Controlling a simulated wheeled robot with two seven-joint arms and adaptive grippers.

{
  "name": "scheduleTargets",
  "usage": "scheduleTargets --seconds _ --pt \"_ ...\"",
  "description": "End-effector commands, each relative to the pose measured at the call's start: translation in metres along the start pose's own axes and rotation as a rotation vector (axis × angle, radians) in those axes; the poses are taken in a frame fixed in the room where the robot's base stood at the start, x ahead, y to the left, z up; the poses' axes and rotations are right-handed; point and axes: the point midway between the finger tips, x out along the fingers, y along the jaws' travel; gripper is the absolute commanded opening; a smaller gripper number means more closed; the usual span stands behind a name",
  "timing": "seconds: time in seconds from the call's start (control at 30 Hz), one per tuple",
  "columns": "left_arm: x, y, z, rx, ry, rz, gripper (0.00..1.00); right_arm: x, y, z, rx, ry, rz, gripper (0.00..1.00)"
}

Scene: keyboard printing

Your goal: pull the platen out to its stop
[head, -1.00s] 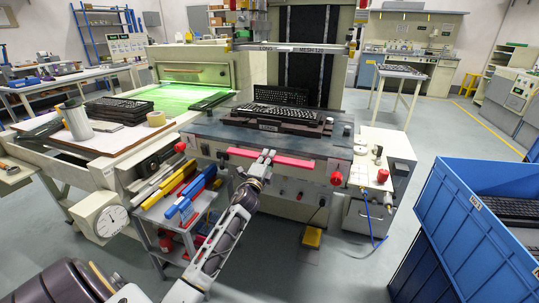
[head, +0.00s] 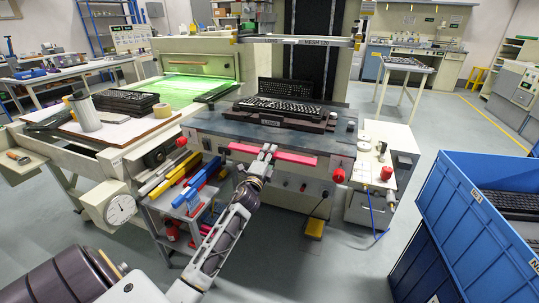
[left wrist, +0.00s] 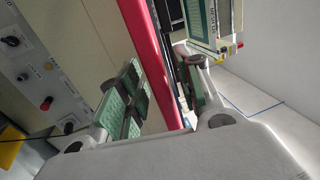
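The platen (head: 212,121) is a dark slab at the front of the printing machine, with a black keyboard (head: 284,108) on a fixture on top. A red bar (head: 298,158) runs along its front edge. My left gripper (head: 266,152) reaches up to the middle of this bar. In the left wrist view the red bar (left wrist: 150,50) passes between the two green-padded fingers of my left gripper (left wrist: 165,95). A gap shows between the nearer finger and the bar, so the fingers look open around it. My right gripper is not in view.
Red knobs (head: 339,175) stand out near the bar's ends. A rack with yellow and blue-handled tools (head: 198,187) is left of my forearm. A blue crate (head: 470,215) stands at the right. Open floor lies between the machine and the crate.

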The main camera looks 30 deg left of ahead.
Motion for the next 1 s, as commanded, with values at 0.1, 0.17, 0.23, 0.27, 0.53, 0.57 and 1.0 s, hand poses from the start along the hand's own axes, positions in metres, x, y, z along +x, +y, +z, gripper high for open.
scheduleTargets --seconds 0.1,0.17,0.23,0.27,0.53,0.57,1.0 --pt "0.001 -0.001 0.0 0.0 -0.001 -0.002 0.36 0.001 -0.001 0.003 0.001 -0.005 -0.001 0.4" --pt "0.001 -0.001 0.001 0.0 -0.001 -0.002 0.36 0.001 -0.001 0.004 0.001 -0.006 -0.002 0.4" --pt "0.001 -0.002 0.001 0.0 -0.001 -0.002 0.36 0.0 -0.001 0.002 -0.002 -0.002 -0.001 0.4" --pt "0.001 -0.002 0.001 0.0 -0.001 -0.003 0.36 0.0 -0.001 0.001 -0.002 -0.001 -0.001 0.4" --pt "-0.007 -0.002 0.001 -0.001 -0.001 -0.003 0.36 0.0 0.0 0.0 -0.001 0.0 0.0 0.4" --pt "-0.009 -0.002 0.001 -0.001 -0.001 -0.003 0.36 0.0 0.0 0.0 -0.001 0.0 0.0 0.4" --pt "-0.046 -0.001 0.001 0.0 -0.001 -0.001 0.36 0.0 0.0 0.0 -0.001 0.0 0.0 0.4"
